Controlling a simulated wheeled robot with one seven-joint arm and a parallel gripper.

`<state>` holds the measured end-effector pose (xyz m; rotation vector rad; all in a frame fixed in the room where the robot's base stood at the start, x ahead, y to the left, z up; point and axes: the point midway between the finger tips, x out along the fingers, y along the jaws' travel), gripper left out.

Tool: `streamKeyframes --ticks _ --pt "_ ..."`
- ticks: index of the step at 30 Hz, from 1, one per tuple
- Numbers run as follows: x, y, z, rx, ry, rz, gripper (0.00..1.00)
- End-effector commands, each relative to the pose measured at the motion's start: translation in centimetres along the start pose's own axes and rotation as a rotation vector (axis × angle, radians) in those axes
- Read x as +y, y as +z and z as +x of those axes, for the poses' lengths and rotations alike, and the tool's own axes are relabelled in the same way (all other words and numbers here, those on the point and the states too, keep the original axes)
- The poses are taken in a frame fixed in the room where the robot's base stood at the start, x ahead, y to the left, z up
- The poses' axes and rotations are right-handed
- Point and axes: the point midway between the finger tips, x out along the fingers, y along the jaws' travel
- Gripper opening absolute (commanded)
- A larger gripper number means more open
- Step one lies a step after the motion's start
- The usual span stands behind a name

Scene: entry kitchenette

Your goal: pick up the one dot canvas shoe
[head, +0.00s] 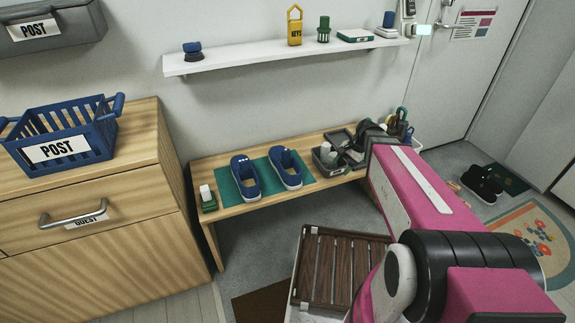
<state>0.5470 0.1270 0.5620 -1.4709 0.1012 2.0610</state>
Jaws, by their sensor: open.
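Two blue canvas shoes with white soles stand side by side on a green mat (222,187) on the wooden bench. The right shoe (286,168) has marks too small to count, so I cannot clearly tell which is the one dot shoe. My gripper (352,152), dark at the end of my pink arm, is right of the shoes, over the bench's right part. It is open and apart from both shoes; its fingertips are hard to make out.
A grey tray (324,165) sits on the bench (240,206) right of the mat, beside my gripper. A green-and-white brush-like item (208,199) stands left of the mat. A slatted brown rack (338,268) is in front. A shelf (270,57) hangs above; a cabinet (95,225) stands left.

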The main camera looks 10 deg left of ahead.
Motion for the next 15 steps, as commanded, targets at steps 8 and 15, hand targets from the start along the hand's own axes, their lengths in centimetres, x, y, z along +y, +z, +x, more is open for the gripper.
streamKeyframes --ticks 8,15 --pt "-8.6 -0.6 1.4 -0.258 -0.114 0.236 0.51" --pt "-17.4 0.0 1.5 -0.586 -0.151 0.468 0.51"
